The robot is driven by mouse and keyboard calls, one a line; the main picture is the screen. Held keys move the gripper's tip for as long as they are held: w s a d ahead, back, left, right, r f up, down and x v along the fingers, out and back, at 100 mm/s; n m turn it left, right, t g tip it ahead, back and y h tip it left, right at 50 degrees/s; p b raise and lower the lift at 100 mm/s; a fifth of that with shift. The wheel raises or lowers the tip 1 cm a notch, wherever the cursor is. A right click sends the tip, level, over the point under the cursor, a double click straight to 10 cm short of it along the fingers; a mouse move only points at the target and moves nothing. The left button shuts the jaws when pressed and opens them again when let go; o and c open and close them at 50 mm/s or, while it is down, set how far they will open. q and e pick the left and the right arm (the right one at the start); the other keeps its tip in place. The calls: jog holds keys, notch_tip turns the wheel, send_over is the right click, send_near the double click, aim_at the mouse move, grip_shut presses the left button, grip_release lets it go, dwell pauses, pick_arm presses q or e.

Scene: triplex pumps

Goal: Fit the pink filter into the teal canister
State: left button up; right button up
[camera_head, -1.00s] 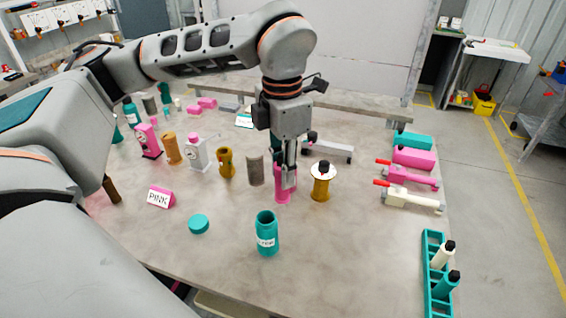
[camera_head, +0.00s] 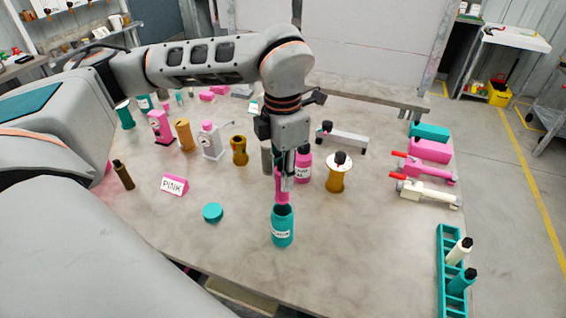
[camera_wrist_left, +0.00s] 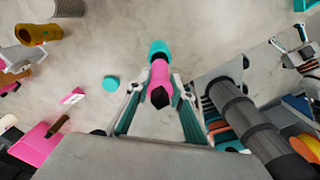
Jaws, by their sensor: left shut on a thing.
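My left gripper (camera_head: 284,182) is shut on the pink filter (camera_head: 282,190), which hangs roughly upright above the open mouth of the teal canister (camera_head: 283,232). In the head view the filter's lower end meets the mouth's outline; I cannot tell whether it is inside. In the left wrist view the pink filter (camera_wrist_left: 160,77), with a dark end toward the camera, lies between the left fingers (camera_wrist_left: 158,95) and overlaps the teal canister (camera_wrist_left: 158,47). The canister stands upright with a white label. My right gripper is not in view.
A teal lid (camera_head: 213,212) and PINK sign (camera_head: 174,186) lie left. A teal rack (camera_head: 450,265) sits at the right edge. The front middle is clear.

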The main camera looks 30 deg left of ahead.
aim_at(282, 199)
pick_arm(q)
notch_tip(282, 199, down, 7)
jog(key=b, duration=0.3)
jog(key=shift+r+b, duration=0.15)
jog(key=shift+b, duration=0.2)
jog(key=shift+f+b, duration=0.4)
jog(key=shift+f, duration=0.45)
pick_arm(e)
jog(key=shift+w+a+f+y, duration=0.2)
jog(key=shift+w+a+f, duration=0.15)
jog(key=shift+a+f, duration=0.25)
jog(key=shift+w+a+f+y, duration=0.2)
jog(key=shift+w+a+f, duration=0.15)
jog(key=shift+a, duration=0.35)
pick_arm(q)
jog(key=o, duration=1.2)
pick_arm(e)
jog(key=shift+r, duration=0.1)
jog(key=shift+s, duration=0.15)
